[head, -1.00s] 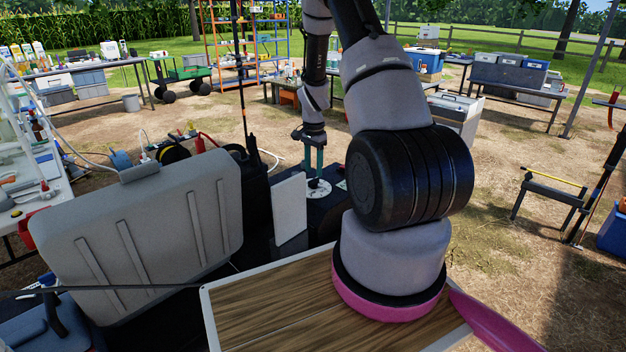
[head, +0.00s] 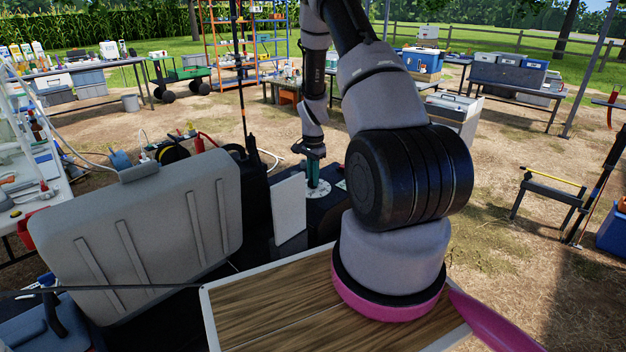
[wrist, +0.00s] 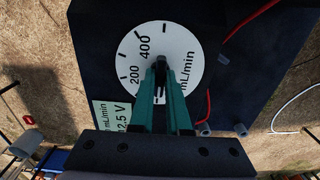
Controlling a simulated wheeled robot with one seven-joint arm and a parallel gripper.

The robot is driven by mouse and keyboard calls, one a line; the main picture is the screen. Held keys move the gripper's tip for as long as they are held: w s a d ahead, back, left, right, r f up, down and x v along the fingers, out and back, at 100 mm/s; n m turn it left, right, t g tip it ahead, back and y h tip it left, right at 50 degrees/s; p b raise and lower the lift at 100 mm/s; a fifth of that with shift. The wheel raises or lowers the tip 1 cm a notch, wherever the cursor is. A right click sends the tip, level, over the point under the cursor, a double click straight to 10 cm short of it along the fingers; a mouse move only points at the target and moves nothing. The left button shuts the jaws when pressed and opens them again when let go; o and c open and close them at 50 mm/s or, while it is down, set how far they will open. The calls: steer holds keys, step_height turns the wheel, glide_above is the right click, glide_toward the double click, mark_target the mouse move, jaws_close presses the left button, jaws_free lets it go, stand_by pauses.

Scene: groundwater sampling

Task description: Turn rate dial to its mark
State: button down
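The rate dial is a round white face (wrist: 188,62) with black ticks and the figures 200 and 400 mL/min, on a dark box (wrist: 100,50). A small black knob (wrist: 160,62) is at its middle. My gripper (wrist: 160,72) has two teal fingers whose tips are at both sides of the knob and appear shut on it. The fingertips and palm hide the lower part of the face. In the head view my gripper (head: 312,176) points down onto the dial face (head: 319,189), which is small and partly covered.
A pale upright panel (head: 289,210) and a large grey case (head: 140,230) stand left of the dial box. Red wires (wrist: 245,22) run near the dial's right side. Open ground lies to the right.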

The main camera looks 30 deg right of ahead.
steer(key=m, duration=0.4)
steer(key=shift+a+m, duration=0.1)
steer(key=shift+m, duration=0.2)
steer(key=m, duration=1.3)
steer(key=shift+m, duration=0.4)
steer(key=m, duration=0.3)
steer(key=c, duration=0.8)
jaws_free()
